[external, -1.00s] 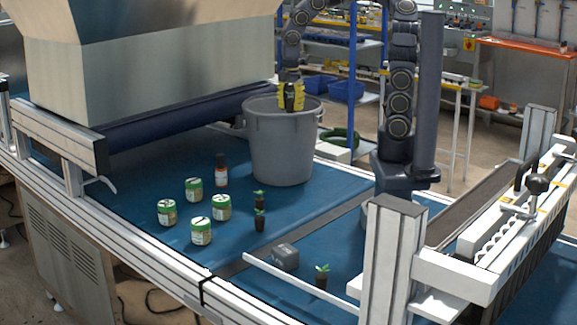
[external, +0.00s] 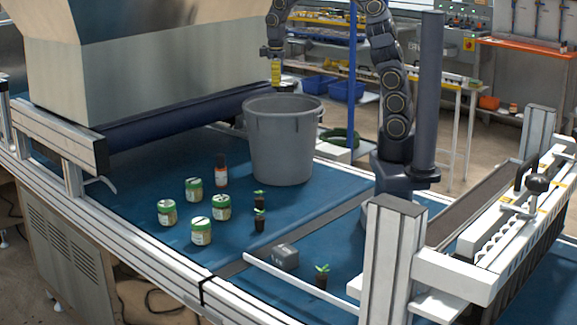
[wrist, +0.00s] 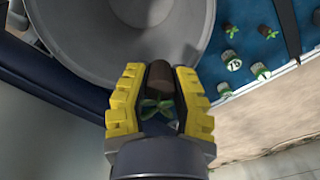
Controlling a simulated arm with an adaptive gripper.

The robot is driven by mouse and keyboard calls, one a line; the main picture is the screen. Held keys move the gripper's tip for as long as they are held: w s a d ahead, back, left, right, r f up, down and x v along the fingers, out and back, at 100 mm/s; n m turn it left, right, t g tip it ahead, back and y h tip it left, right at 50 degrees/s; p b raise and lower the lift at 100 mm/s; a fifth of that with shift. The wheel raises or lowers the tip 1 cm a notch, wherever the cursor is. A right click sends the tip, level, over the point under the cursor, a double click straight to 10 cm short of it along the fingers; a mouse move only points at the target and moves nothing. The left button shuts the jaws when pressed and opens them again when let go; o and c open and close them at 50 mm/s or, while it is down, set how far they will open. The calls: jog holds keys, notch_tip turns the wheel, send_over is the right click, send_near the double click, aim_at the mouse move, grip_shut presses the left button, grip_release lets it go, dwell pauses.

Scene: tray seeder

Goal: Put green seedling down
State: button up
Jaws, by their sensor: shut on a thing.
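My gripper (external: 276,73) is raised in the external view, above and behind the grey bucket (external: 283,145), to the left of its middle. In the wrist view my gripper (wrist: 159,98) has its yellow fingers shut on a green seedling (wrist: 159,76). The seedling has a dark brown plug and green leaves, with the leaves towards the palm. It cannot be made out in the external view. The bucket (wrist: 110,28) lies past the fingertips in the wrist view. Other green seedlings stand upright on the blue belt: two close together (external: 260,222) and one nearer the front (external: 321,281).
Several green-lidded jars (external: 201,231) and a dark bottle (external: 221,172) stand left of the seedlings. A grey block (external: 285,257) lies by the belt seam. A large metal hopper (external: 150,75) stands at left, a seeder frame (external: 392,255) at right.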

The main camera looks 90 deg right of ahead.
jog(key=d+m, duration=0.3)
jog(key=d, duration=0.2)
jog(key=f, duration=2.8)
jog(key=shift+w+a+f, duration=0.1)
jog(key=shift+w+a, duration=0.05)
jog(key=shift+a, duration=0.05)
jog(key=shift+f, duration=0.15)
jog(key=o, duration=0.8)
notch_tip(320, 180, up, 12)
jog(key=shift+r, duration=0.2)
